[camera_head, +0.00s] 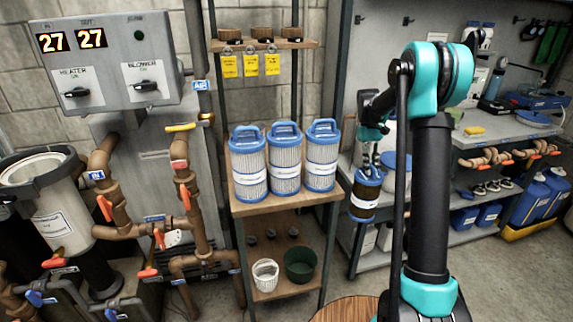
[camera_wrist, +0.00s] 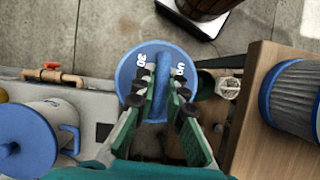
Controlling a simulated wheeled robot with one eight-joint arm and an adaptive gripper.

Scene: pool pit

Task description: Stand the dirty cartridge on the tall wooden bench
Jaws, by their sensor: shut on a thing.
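The dirty cartridge (camera_head: 364,197) has a dark brownish body, a white label band and blue ends. It hangs upright in the air from my gripper (camera_head: 367,166), right of the wooden rack. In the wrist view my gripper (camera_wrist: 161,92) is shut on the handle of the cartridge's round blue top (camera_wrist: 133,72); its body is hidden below. A round wooden top (camera_head: 345,311) shows at the bottom edge of the head view, partly behind my arm. A round wooden piece (camera_wrist: 203,6) also shows at the wrist view's top edge. I cannot tell which is the tall wooden bench.
A rack's wooden shelf (camera_head: 264,207) bears three clean blue-and-white cartridges (camera_head: 285,160). A white basket (camera_head: 265,275) and a dark green bin (camera_head: 300,265) are below. Pipes and valves (camera_head: 185,200) stand left. A grey work counter (camera_head: 500,132) is right, with clear floor before it.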

